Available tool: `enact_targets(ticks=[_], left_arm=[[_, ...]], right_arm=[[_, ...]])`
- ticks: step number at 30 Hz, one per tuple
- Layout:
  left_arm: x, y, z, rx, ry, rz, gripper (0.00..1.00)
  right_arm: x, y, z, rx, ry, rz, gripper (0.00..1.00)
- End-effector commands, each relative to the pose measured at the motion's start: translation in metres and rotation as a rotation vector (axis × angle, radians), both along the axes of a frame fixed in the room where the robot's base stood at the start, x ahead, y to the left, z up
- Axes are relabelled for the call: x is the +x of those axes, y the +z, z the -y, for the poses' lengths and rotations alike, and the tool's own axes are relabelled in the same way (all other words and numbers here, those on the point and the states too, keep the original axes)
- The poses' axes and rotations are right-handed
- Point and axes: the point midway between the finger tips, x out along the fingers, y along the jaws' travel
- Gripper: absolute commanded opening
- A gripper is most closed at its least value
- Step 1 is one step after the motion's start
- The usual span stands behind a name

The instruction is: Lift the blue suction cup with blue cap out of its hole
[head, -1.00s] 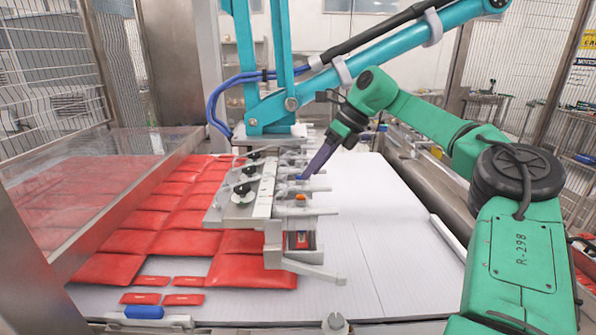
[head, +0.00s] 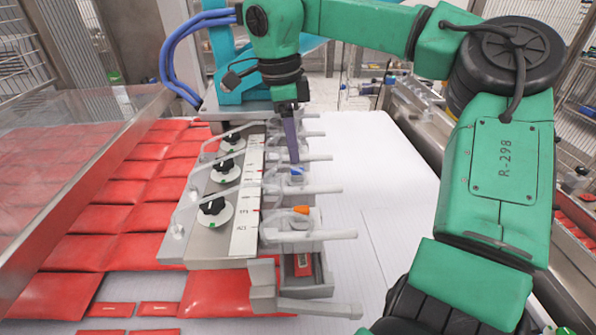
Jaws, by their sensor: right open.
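The blue suction cup with blue cap (head: 297,174) sits in the row of holders on the right side of the picker head (head: 205,235), near the middle of the head view. My right gripper (head: 292,158) points down with its narrow purple-grey fingers just above the blue cap. It is open, with nothing seen between its fingers. Whether the fingertips touch the cap, I cannot tell. The hole under the cup is hidden. My left gripper is not in view.
An orange-capped cup (head: 301,210) stands nearer in the same row. Clear levers (head: 318,236) stick out to the right. Red packets (head: 60,245) cover the left. The white belt (head: 385,180) on the right is clear.

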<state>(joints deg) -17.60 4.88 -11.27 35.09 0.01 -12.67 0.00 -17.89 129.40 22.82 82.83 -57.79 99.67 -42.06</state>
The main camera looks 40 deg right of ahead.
Motion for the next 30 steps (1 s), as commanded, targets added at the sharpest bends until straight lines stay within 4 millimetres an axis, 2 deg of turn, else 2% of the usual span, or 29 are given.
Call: enact_targets(ticks=[7, 10, 17, 21, 30], left_arm=[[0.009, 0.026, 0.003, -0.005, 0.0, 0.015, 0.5], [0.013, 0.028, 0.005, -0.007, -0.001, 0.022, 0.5], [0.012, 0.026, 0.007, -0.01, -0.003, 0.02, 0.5], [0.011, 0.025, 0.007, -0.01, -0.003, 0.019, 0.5], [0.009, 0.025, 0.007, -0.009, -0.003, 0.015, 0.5]], right_arm=[[-0.005, -0.034, 0.004, 0.006, 0.001, -0.004, 0.55], [-0.006, -0.052, 0.005, 0.005, -0.001, -0.001, 0.55], [-0.006, -0.058, 0.006, 0.001, -0.001, 0.001, 0.55], [-0.006, -0.058, 0.006, 0.001, -0.001, 0.001, 0.01], [-0.006, -0.058, 0.006, 0.001, -0.002, 0.001, 0.0]])
